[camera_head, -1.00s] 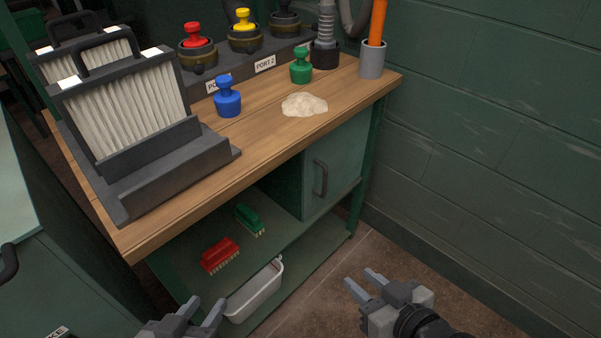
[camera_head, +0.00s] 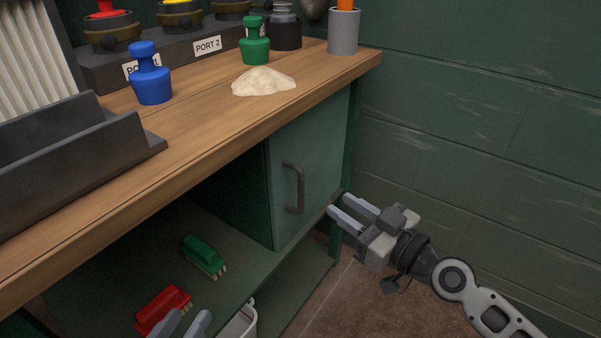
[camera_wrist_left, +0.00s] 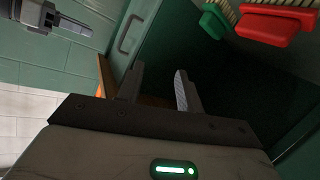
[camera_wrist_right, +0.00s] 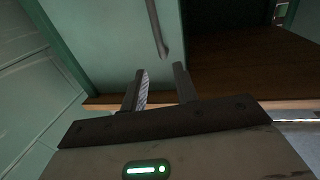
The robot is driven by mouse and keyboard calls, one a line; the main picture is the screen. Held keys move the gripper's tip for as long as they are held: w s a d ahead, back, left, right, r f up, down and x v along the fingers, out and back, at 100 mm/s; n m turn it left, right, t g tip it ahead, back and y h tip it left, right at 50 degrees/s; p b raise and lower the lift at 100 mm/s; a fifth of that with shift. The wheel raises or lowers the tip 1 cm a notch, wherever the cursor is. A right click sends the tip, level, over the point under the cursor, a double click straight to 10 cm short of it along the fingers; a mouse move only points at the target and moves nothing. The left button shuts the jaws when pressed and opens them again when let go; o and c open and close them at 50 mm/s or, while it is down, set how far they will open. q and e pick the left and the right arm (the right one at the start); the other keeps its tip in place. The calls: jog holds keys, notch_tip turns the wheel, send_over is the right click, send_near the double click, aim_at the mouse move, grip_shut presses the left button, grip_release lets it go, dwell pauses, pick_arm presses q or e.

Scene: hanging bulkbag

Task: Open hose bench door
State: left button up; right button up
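The hose bench door (camera_head: 310,172) is a green panel under the right end of the wooden worktop, and it looks closed. Its dark upright handle (camera_head: 293,188) shows on the door front. My right gripper (camera_head: 338,204) is open and empty, to the right of the handle and a little lower, apart from it. In the right wrist view the handle (camera_wrist_right: 157,30) is ahead, just beyond the open fingers. My left gripper (camera_head: 186,324) is open and empty at the bottom of the head view, by the red brush. The handle also shows in the left wrist view (camera_wrist_left: 128,35).
A red brush (camera_head: 162,308) and a green brush (camera_head: 204,256) lie on the shelf left of the door. A pale powder pile (camera_head: 264,82) and blue plug (camera_head: 150,76) are on the worktop (camera_head: 205,135). A green wall stands at right.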

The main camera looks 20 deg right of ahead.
aim_at(303, 181)
pick_arm(q)
jog(key=shift+a+f+g+y+p, duration=0.4)
jog(key=shift+f+g+p, duration=0.15)
jog(key=shift+p, duration=0.3)
pick_arm(e)
jog(key=x, duration=1.2)
jog(key=shift+c, duration=0.3)
grip_shut()
